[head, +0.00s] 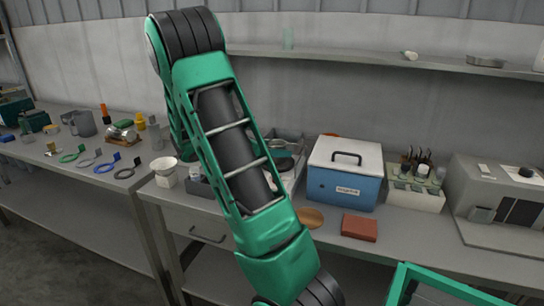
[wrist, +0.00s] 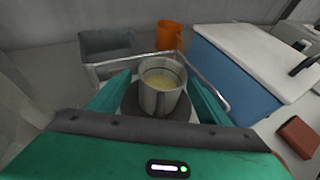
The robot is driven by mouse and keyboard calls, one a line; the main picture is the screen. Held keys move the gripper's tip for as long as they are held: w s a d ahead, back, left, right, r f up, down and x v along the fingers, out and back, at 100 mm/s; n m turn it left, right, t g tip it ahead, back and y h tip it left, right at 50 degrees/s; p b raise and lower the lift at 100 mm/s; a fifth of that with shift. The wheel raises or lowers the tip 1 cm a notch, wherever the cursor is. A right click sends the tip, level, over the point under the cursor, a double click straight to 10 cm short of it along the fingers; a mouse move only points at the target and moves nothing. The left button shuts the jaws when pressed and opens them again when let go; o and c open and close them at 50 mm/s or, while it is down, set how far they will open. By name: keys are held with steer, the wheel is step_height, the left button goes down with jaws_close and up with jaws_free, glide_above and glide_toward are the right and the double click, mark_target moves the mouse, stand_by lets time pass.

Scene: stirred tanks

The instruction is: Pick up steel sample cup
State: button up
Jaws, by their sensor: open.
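A grey metal cup (wrist: 160,98) with a handle at its front stands upright in the wrist view, on a dark round plate. Pale yellowish contents show inside it. My gripper (wrist: 158,88) is open, its green fingers to the left and right of the cup. I cannot tell whether either finger touches it. The front of my gripper body hides the near side of the plate. In the head view my green arm crosses the middle, and I cannot make out the cup there.
A wire rail (wrist: 218,98) runs around the plate area. A grey bin (wrist: 105,44) and an orange beaker (wrist: 168,36) stand behind. A blue box with a white lid (head: 344,185) and a red-brown block (head: 359,228) are to the right. A wooden dish (head: 311,217) lies near the block.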

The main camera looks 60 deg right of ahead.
steer(key=c, duration=1.2)
steer(key=shift+c, duration=0.2)
steer(key=shift+r, duration=0.1)
